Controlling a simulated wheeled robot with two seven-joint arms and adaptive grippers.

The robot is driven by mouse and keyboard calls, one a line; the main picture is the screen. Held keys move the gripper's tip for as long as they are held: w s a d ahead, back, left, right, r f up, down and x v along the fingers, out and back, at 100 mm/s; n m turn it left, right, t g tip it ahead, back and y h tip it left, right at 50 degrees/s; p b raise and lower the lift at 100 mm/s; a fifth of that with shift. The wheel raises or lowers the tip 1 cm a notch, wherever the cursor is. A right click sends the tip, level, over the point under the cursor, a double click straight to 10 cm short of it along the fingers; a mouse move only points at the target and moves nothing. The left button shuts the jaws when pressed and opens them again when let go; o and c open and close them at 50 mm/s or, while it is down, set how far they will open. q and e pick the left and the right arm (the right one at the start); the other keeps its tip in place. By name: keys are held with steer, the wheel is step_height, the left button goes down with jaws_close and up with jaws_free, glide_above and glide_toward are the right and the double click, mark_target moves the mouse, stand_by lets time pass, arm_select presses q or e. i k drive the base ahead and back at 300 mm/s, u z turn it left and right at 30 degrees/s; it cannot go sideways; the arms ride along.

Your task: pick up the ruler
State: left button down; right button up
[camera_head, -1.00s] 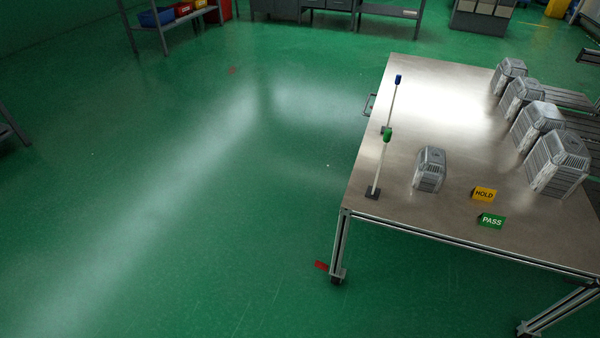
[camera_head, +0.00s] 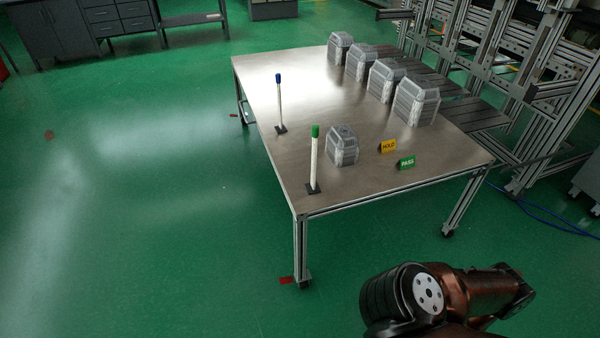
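I cannot make out a ruler in the head view. A metal-topped table (camera_head: 255,85) stands in the middle. Two upright white sticks stand in dark bases near its left edge, one with a blue top (camera_head: 279,100) and one with a green top (camera_head: 314,160). Neither of my grippers is in view. Only a dark bronze link of one of my arms shows at the bottom right, below and apart from the table.
A small grey ribbed casing (camera_head: 342,146) stands near the front, beside a yellow HOLD sign (camera_head: 388,146) and a green PASS sign (camera_head: 406,162). Several larger casings (camera_head: 415,102) line the right side. A metal frame (camera_head: 545,95) rises beyond. Green floor at left is clear.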

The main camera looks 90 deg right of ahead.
mark_target(312, 186)
steer(key=z, duration=0.5)
steer(key=i, duration=0.8)
steer(key=z, duration=0.85)
